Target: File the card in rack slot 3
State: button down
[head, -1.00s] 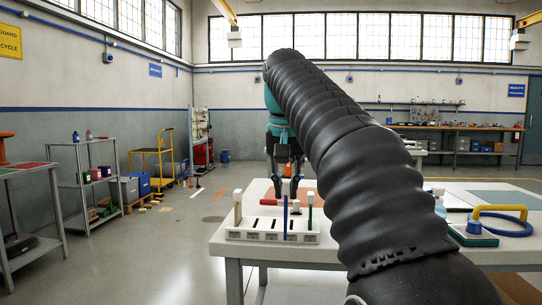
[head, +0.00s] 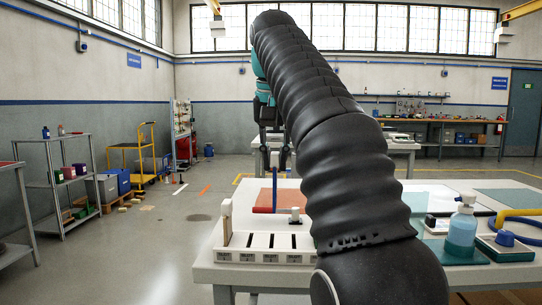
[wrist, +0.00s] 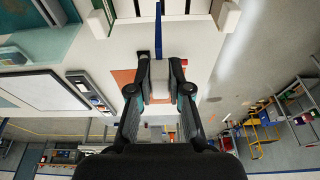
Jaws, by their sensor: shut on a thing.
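The blue card (head: 275,192) stands upright, nearly edge-on, under my gripper (head: 274,165). In the wrist view my gripper (wrist: 160,88) is shut on a pale block at the card's end, and the blue card (wrist: 158,25) shows as a thin line. The white rack (head: 262,258) stands at the table's near edge, with dark slots and slot labels along its front. In the head view the card's lower edge shows above and behind the rack, clear of the slots, roughly in line with the third label. My arm hides the rack's right end.
A white-topped dark object (head: 295,215) and an orange mat (head: 262,197) lie behind the rack. A shelf (head: 62,180) stands at left across open floor.

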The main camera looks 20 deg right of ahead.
jog(key=shift+s+a, duration=0.1)
jog(key=shift+a, duration=0.3)
jog(key=shift+s+f, duration=0.1)
jog(key=shift+f, duration=0.2)
jog(key=b+x, duration=0.2)
jog(key=s+b+x, duration=0.1)
jog(key=b+x, duration=0.1)
jog(key=x, duration=0.1)
jog(key=shift+a+f+b, duration=0.15)
jog(key=shift+b, duration=0.15)
jog(key=shift+p, duration=0.8)
dwell(1.4)
jog(key=shift+s+b+x, duration=0.25)
jog(key=shift+b+x, duration=0.45)
jog(key=shift+x, duration=0.3)
jog(key=shift+s+b+x, duration=0.2)
jog(key=shift+b+x, duration=0.5)
jog(key=shift+x, duration=0.3)
jog(key=c, duration=1)
grip_release()
jog(key=shift+a+f, duration=0.1)
jog(key=shift+a, duration=0.05)
